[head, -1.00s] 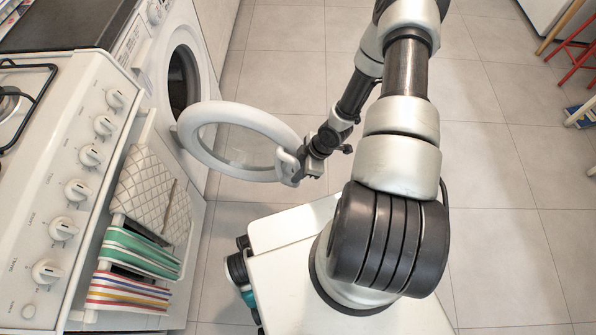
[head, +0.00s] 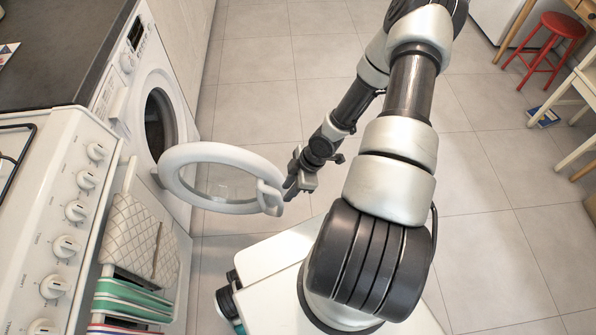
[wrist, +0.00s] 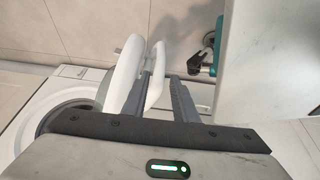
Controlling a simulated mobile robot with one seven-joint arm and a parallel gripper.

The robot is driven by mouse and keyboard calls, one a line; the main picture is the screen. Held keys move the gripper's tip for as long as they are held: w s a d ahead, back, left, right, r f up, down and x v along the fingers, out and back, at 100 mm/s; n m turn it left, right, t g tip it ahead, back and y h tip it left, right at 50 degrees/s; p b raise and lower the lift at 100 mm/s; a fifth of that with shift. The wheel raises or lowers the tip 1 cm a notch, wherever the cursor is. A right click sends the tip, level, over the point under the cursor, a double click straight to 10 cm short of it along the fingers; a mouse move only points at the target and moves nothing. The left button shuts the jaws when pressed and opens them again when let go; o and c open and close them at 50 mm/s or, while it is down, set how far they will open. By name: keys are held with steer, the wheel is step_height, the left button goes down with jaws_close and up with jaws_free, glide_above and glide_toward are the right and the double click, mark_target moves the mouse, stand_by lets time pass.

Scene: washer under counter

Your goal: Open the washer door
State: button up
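The white washer (head: 150,95) has its round door (head: 215,150) swung wide open, standing out from the dark drum opening (head: 158,122). The door's white handle (head: 270,198) is at its free edge, on the right. My gripper (head: 288,190) is at that handle. In the wrist view, my gripper (wrist: 167,88) has its two fingers apart, with the white handle (wrist: 154,76) close to the left finger and a gap before the right one. One finger reaches between the door rim (wrist: 124,75) and the handle. Whether a finger touches the handle is unclear.
A white stove (head: 60,215) with knobs stands left of the washer, with a quilted mitt (head: 138,235) and striped towels (head: 130,298) hanging on its front. The dark counter (head: 70,45) is above the washer. A red stool (head: 548,45) is far right.

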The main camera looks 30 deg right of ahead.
steer(key=p+v, duration=0.3)
steer(key=v, duration=0.5)
